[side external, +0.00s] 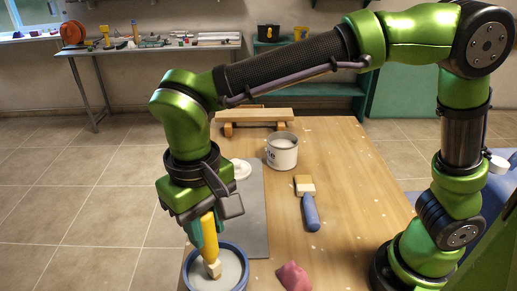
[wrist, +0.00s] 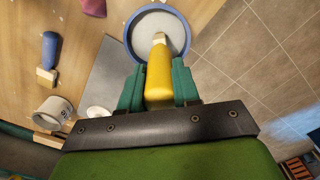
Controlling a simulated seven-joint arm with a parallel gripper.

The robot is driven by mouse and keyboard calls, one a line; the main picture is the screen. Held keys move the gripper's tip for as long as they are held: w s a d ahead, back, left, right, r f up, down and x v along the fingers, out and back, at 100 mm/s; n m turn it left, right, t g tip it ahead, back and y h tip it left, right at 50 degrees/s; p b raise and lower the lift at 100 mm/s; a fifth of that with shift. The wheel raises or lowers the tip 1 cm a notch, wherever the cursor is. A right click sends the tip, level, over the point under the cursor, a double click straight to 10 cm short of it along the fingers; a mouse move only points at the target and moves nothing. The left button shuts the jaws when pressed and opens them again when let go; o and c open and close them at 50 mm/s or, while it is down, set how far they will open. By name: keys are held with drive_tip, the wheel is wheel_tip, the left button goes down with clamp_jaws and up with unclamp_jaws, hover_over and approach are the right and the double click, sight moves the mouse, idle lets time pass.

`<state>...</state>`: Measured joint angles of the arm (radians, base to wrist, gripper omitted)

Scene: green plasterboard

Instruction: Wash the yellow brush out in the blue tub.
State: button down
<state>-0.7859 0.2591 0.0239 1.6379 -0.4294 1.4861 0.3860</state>
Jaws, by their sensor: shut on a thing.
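My gripper (side external: 205,238) is shut on the yellow brush (side external: 209,236), which it holds nearly upright, pale bristles down. In the wrist view the yellow handle (wrist: 158,78) sits between my green fingers (wrist: 158,88). The blue tub (side external: 245,280) holds greyish-white liquid and stands at the near left of the table, partly cut off by the frame. It also shows in the wrist view (wrist: 130,52). The bristle end is over the inside of the tub; I cannot tell whether it touches the liquid.
A blue-handled brush (side external: 310,212) lies right of the grey mat (side external: 252,215). A white can (side external: 282,151) and a white lid (side external: 242,169) stand behind. A pink cloth (side external: 292,277) lies right of the tub. A wooden beam (side external: 254,116) lies at the table's far end.

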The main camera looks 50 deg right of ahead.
drive_tip(key=shift+a, duration=0.4)
drive_tip(key=shift+d, duration=1.4)
drive_tip(key=shift+a, duration=0.1)
drive_tip(key=shift+a, duration=1.3)
drive_tip(key=shift+d, duration=0.15)
drive_tip(key=shift+d, duration=1.25)
